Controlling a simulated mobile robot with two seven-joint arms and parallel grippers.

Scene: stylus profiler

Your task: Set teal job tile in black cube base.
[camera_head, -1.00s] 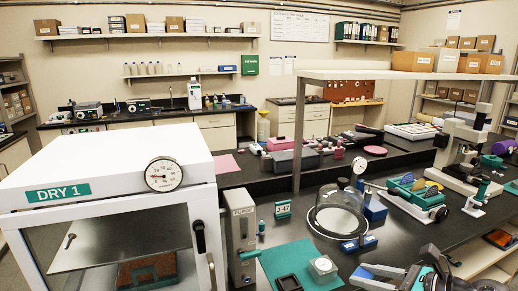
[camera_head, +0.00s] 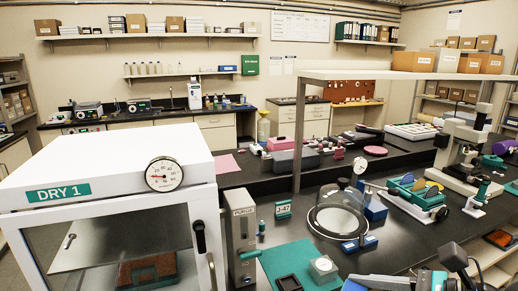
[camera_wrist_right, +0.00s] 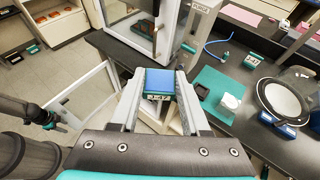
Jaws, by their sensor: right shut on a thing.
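In the right wrist view, my right gripper (camera_wrist_right: 160,78) is shut on a blue block (camera_wrist_right: 158,82) with a pale, teal-edged label on its near face. The label is too small to read surely. A teal tile marked J-47 (camera_head: 283,209) stands upright on the bench beside the grey purge unit; it also shows in the wrist view (camera_wrist_right: 251,60). A black square piece with a recessed top (camera_head: 288,283), possibly the cube base, lies on the teal mat; it also shows in the wrist view (camera_wrist_right: 202,91). The held block is apart from both. My left gripper is not seen.
A clear-white box (camera_head: 323,268) sits beside the black piece on the teal mat (camera_head: 271,262). A glass dome (camera_head: 338,215) stands right of it. The white DRY 1 cabinet (camera_head: 100,175) and grey purge unit (camera_head: 241,240) bound the left.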

